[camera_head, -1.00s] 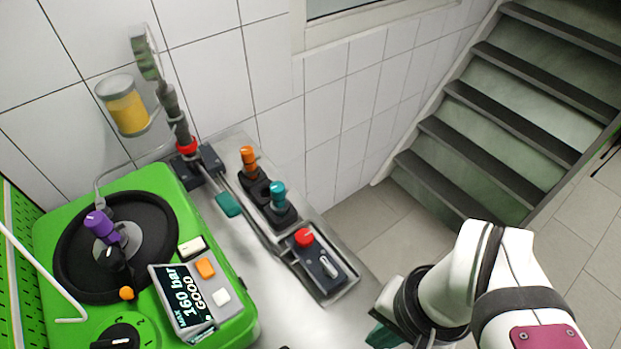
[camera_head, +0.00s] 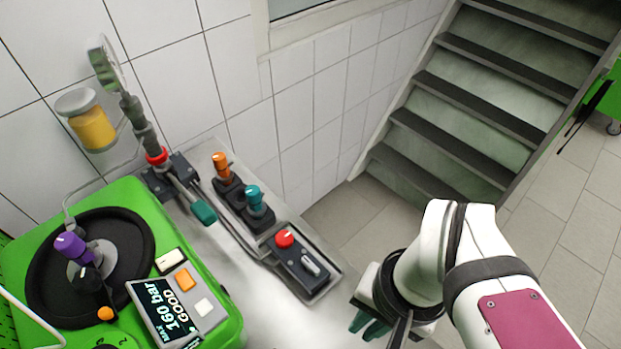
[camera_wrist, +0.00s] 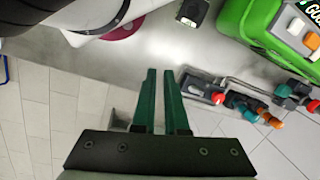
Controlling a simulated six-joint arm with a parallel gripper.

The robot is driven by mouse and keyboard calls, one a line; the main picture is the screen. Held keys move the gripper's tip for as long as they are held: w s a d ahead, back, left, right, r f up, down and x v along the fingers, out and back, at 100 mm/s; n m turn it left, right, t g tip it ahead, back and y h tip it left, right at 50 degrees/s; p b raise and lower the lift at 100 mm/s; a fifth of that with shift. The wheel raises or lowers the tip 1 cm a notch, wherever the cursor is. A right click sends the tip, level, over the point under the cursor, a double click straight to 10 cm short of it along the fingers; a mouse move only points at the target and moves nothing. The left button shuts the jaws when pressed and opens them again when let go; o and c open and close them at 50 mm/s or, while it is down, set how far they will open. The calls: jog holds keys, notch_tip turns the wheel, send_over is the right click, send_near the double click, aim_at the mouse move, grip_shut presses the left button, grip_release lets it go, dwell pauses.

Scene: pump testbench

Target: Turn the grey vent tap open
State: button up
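No tap is clearly labelled as the vent. A light grey lever (camera_head: 311,264) sits beside a red knob (camera_head: 284,238) on a dark block in a metal tray (camera_head: 318,293). The red knob also shows in the wrist view (camera_wrist: 218,98), right of my fingers. My gripper (camera_head: 370,325) is at the lower middle of the head view, right of and nearer than the tray, apart from it. In the wrist view, its two green fingers (camera_wrist: 160,72) are apart with nothing between them. The fingertips are partly hidden by my arm in the head view.
An orange knob (camera_head: 221,166) and a teal knob (camera_head: 254,198) stand behind the red one. A teal-handled lever (camera_head: 203,212) lies left of them. A green pump unit (camera_head: 225,322) with a display reading 160 bar GOOD stands left. Stairs (camera_head: 470,100) are at the right.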

aim_at(311, 264)
jog(key=o, duration=0.5)
jog(key=shift+m+h, duration=0.5)
jog(key=shift+m, duration=0.3)
jog(key=w, duration=0.3)
jog(key=w+a, duration=0.1)
jog(key=w, duration=0.1)
jog(key=w+a+r, duration=0.1)
jog(key=w, duration=0.2)
jog(key=shift+w+a, duration=0.25)
jog(key=shift+w, duration=0.05)
jog(key=shift+c, duration=0.2)
jog(key=o, duration=0.7)
jog(key=shift+m+h, duration=0.4)
jog(key=shift+m, duration=0.5)
jog(key=w+a, duration=0.1)
jog(key=w, duration=0.1)
jog(key=w+a+f, duration=0.1)
jog(key=w+a, duration=0.1)
jog(key=w, duration=0.1)
jog(key=w+a+f, duration=0.1)
jog(key=w+a, duration=0.1)
jog(key=shift+w+a, duration=0.1)
jog(key=shift+w, duration=0.2)
notch_tip(311, 264, down, 14)
jog(key=shift+f, duration=0.75)
jog(key=c, duration=1.4)
